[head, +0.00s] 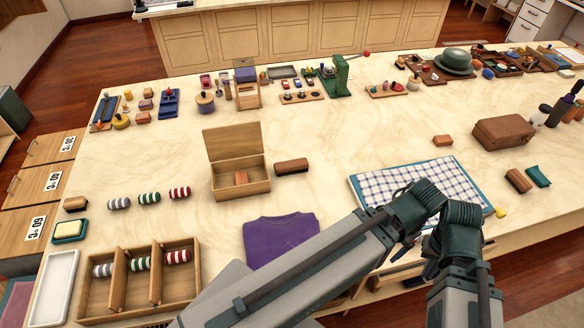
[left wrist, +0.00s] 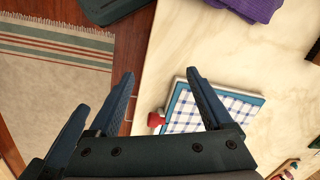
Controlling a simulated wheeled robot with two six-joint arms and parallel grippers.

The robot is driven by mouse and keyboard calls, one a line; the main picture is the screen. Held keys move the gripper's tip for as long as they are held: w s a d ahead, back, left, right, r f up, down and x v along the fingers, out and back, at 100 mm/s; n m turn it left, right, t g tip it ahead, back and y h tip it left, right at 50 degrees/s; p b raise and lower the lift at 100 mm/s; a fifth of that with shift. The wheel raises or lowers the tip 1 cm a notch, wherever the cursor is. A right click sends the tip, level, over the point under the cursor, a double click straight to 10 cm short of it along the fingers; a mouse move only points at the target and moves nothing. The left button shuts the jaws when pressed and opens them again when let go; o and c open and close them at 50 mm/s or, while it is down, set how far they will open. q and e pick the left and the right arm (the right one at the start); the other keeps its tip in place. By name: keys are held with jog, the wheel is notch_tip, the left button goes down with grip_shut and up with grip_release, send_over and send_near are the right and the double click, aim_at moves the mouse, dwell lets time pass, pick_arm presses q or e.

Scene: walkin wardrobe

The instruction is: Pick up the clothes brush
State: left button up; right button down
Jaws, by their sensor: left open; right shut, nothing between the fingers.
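A dark brown oblong block (head: 291,166) lies just right of an open wooden box (head: 237,187) in the head view; it may be the clothes brush, though its bristles cannot be made out. My left gripper (left wrist: 160,75) is open and empty in the left wrist view, over the table's front edge beside a blue-bordered checked cloth (left wrist: 182,120). My right gripper (head: 431,266) is shut and empty near the front edge, partly hidden by my arm. Both are well away from the brown block.
A purple folded garment (head: 281,240) lies in front of the wooden box. A divided wooden tray (head: 85,295) holds rolled striped pieces at front left. A brown case (head: 503,132) stands at right. The tabletop's middle, behind the checked cloth, is largely clear.

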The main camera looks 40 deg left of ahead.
dwell(0.3)
pick_arm(q)
jog(key=shift+o, duration=0.5)
jog(key=w+a+m+h, duration=0.1)
jog(key=w+a, duration=0.3)
jog(key=a, duration=0.4)
jog(key=w+a+t+h+b, duration=0.1)
jog(key=w+a+h, duration=0.1)
jog(key=w+a, duration=0.35)
jog(key=w+a+m+h, duration=0.1)
jog(key=w+a, duration=0.1)
jog(key=a, duration=0.7)
jog(key=s+a+m+t+h+b, duration=0.1)
jog(key=s+a+m+t, duration=0.2)
jog(key=a, duration=2.2)
jog(key=n+b, duration=0.1)
jog(key=b, duration=0.7)
send_near(289, 164)
jog(key=shift+t, duration=0.4)
jog(key=x, duration=0.2)
jog(key=s+x, duration=0.1)
jog(key=x, duration=0.1)
jog(key=shift+w+f, duration=0.15)
jog(key=shift+f, duration=0.2)
jog(key=shift+w+d, duration=0.15)
